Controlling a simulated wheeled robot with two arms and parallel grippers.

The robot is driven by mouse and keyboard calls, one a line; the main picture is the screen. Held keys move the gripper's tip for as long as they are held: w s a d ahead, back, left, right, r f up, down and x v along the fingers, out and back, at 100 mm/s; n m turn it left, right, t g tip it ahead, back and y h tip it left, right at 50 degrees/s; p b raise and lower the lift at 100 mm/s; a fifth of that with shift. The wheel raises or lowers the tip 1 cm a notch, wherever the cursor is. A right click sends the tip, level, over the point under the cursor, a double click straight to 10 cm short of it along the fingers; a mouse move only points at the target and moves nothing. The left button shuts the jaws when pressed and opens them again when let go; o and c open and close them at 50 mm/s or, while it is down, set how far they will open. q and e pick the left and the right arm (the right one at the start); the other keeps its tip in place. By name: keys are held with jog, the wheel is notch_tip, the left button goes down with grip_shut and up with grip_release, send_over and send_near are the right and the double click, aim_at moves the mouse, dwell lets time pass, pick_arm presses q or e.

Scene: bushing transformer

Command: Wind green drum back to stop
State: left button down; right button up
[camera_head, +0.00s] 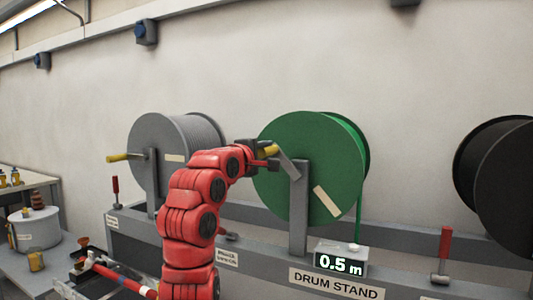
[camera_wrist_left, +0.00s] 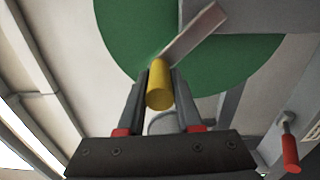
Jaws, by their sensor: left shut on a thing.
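The green drum (camera_head: 315,190) stands upright on the grey drum stand (camera_head: 298,215), with a pale label on its face. A grey crank arm (camera_head: 289,168) runs from its hub up to the left and ends in a yellow handle (camera_wrist_left: 159,84). My left gripper (camera_head: 268,152) is shut on the yellow handle at the drum's upper left. In the left wrist view its two fingers (camera_wrist_left: 157,95) lie on either side of the handle. A display (camera_head: 341,262) below the drum reads 0.5 m. A green cable hangs from the drum to the display box. My right gripper is not in view.
A grey drum (camera_head: 160,155) with a yellow handle stands to the left, a black drum (camera_head: 500,185) to the right. Red-handled levers (camera_head: 445,245) stand up from the stand. A side bench (camera_head: 50,262) at left holds several items.

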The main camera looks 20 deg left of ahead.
pick_arm(q)
jog(key=shift+d+f, duration=0.1)
jog(key=shift+f, duration=0.1)
jog(key=c, duration=0.6)
grip_release()
jog(key=shift+r, duration=0.1)
jog(key=shift+s, duration=0.1)
jog(key=s+b, duration=0.2)
jog(key=s, duration=1.5)
jog(key=shift+a+b, duration=0.25)
jog(key=shift+b, duration=0.1)
jog(key=shift+s, duration=0.1)
